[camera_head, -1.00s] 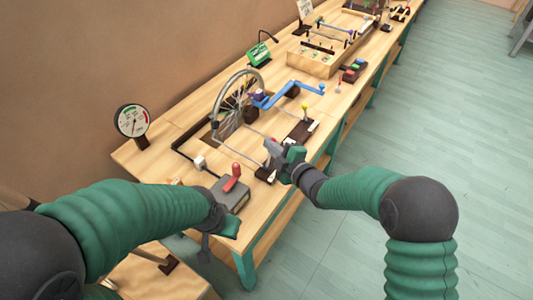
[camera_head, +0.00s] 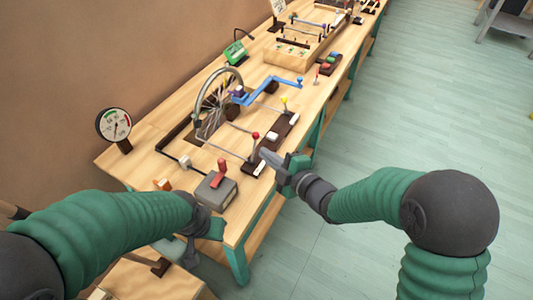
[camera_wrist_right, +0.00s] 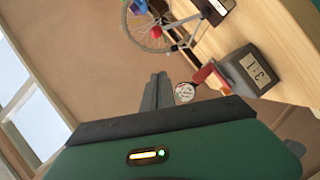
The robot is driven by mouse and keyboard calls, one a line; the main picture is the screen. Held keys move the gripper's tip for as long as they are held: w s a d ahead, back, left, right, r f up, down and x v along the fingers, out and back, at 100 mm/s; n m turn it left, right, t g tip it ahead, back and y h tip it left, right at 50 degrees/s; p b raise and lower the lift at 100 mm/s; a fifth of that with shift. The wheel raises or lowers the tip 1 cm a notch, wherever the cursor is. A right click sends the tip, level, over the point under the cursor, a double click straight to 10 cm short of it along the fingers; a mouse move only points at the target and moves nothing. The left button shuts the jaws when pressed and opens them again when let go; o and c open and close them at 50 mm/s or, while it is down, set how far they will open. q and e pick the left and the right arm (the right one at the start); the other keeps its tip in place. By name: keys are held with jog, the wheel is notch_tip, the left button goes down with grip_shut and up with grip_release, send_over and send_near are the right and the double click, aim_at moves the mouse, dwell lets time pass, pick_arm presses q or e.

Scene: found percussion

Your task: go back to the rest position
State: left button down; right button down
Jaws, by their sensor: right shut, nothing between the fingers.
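My right gripper (camera_head: 268,158) is at the front edge of the workbench, beside a dark block that carries a red-knobbed lever (camera_head: 255,136). Its fingers are together with nothing between them; the closed fingers also show in the right wrist view (camera_wrist_right: 157,92). My left gripper (camera_head: 190,250) hangs low at the bench's near end, below the grey box (camera_head: 216,193) with a red handle (camera_head: 222,167). My left forearm and the angle hide much of it, so its jaws are unclear.
The wooden workbench (camera_head: 150,147) holds a spoked wheel (camera_head: 212,105), a blue crank (camera_head: 262,91), a yellow-knobbed lever (camera_head: 284,101) and a dial gauge (camera_head: 114,126). A wooden surface lies below my left gripper.

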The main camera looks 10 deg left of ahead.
jog(key=s+d+f+m+g+h+p, duration=0.1)
jog(key=s+d+m+g+h+p, duration=0.15)
jog(key=s+d+m+h, duration=0.6)
jog(key=w+d+m+g+h+p, duration=0.1)
jog(key=d+m+h+p, duration=0.15)
jog(key=d+m, duration=0.75)
jog(key=s+d+m+g+p, duration=0.2)
jog(key=s+d+m+g, duration=0.2)
jog(key=s+d, duration=0.5)
jog(key=s, duration=0.4)
jog(key=shift+f+h, duration=0.4)
jog(key=shift+s+g, duration=0.15)
jog(key=shift+g, duration=0.1)
